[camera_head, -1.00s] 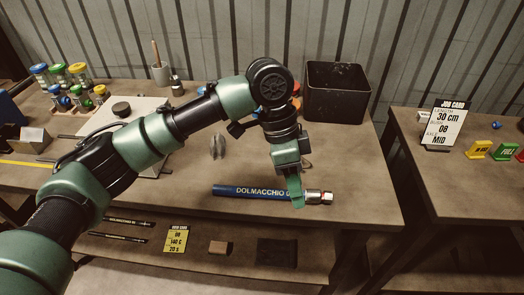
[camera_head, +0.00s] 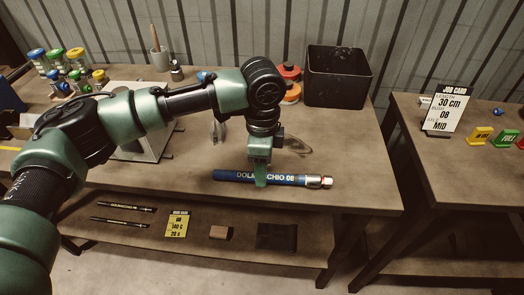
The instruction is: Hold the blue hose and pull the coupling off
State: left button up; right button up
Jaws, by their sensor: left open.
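The blue hose (camera_head: 232,176) lies flat near the front edge of the workbench, with white lettering along it. My left gripper (camera_head: 260,181) points down at the middle of the hose, and a green finger covers part of the lettering. It is open. Whether the fingers touch the hose I cannot tell. My right gripper is not in view.
A metal plate-like fixture (camera_head: 150,142) is behind my arm. A job card (camera_head: 447,109) stands on the right table. The bench left of the hose is clear.

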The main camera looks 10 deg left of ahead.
pick_arm(q)
jog(key=shift+f, duration=1.15)
grip_shut()
dwell(1.4)
